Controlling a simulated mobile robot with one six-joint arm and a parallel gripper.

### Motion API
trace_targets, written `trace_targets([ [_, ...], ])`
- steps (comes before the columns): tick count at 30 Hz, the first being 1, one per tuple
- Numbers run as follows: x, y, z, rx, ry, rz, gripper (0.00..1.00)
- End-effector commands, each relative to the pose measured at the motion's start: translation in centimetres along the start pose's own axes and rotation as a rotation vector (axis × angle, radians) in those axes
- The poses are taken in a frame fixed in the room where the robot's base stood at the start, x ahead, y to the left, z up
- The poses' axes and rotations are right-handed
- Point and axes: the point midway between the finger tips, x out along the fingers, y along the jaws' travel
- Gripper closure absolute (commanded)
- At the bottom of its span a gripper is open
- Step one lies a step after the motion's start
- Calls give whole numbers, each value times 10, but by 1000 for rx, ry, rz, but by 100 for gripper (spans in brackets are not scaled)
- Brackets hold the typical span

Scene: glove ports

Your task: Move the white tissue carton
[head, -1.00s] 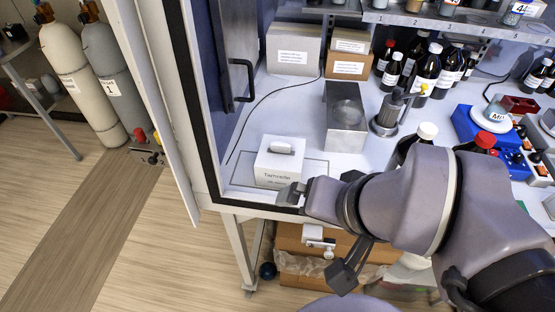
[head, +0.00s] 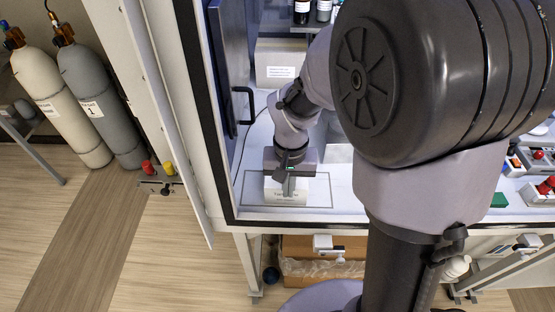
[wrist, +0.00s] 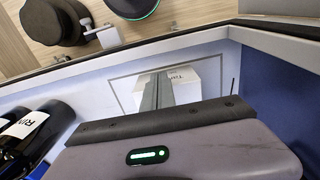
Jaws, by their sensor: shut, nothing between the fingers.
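The white tissue carton (head: 273,192) stands upright inside the cabinet, near its front edge, within a rectangle outlined on the white floor. It also shows in the wrist view (wrist: 188,88), partly hidden behind the fingers. My gripper (head: 289,188) points down over the carton and hides its top in the head view. The fingers (wrist: 157,92) are together with nothing between them. I cannot tell whether they touch the carton's top.
The cabinet's dark-edged front sill (head: 285,218) runs close in front of the carton. A blue door with a black handle (head: 243,105) stands left. A labelled box (head: 278,66) is behind. Dark bottles (wrist: 35,125) show left in the wrist view.

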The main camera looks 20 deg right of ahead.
Motion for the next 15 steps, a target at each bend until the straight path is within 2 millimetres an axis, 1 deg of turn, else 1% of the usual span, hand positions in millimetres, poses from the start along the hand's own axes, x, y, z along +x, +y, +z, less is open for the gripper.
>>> trace_targets([
  [1, 14, 0, 0, 1, -2, 0, 100],
  [3, 27, 0, 1, 1, -2, 0, 100],
  [6, 42, 0, 1, 0, -2, 0, 100],
  [10, 52, 0, 0, 1, 0, -1, 100],
  [15, 55, 0, 0, 2, 0, -1, 100],
])
